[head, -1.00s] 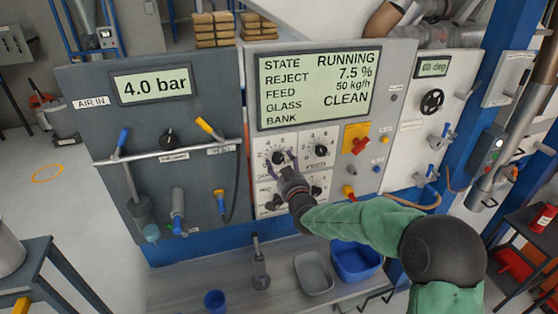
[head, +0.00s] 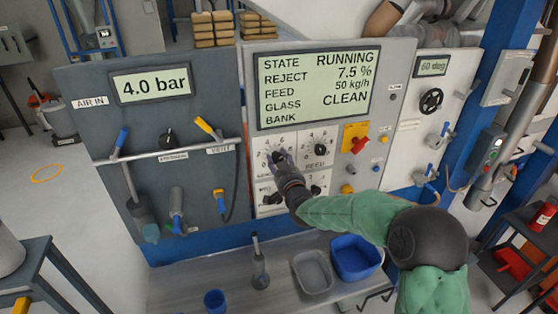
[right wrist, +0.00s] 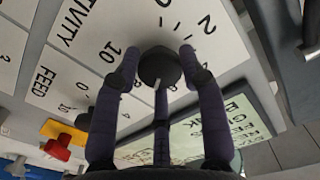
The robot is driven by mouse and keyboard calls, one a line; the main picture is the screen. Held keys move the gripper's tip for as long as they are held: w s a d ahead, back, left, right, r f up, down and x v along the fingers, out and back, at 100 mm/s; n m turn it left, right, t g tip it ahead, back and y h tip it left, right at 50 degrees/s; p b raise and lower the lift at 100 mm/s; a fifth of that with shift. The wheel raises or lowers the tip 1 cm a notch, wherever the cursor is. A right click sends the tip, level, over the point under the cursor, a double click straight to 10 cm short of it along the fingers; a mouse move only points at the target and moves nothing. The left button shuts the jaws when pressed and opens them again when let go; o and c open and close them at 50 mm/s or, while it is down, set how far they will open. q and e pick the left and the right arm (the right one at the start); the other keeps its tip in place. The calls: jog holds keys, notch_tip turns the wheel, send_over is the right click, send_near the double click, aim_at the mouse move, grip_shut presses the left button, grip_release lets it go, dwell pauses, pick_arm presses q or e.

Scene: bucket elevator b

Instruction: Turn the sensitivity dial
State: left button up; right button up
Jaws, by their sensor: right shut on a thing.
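The sensitivity dial is a black round knob (right wrist: 160,68) on a white plate, seen in the right wrist view with the letters "TIVITY" and numbers around it. In the head view the dial (head: 277,156) is at the upper left of the white plates, partly covered by my gripper. My right gripper (head: 281,160) is at the panel. In the right wrist view its fingers (right wrist: 160,70) stand on both sides of the knob and are shut on it. My left gripper is not in view.
Next to the dial is the feed dial (head: 318,145). A red-handled switch on a yellow plate (head: 357,140) is further right. A display (head: 316,85) above reads RUNNING, reject 7.5 %, 50 kg/h, CLEAN. A grey tray (head: 312,272) and a blue bin (head: 355,257) stand below.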

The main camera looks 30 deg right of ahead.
jog(key=shift+r+n+b, duration=0.25)
jog(key=shift+n+b, duration=0.15)
jog(key=shift+b, duration=0.4)
jog(key=shift+r, duration=0.1)
jog(key=o, duration=1.1)
jog(key=v, duration=1.2)
jog(key=shift+a, duration=0.1)
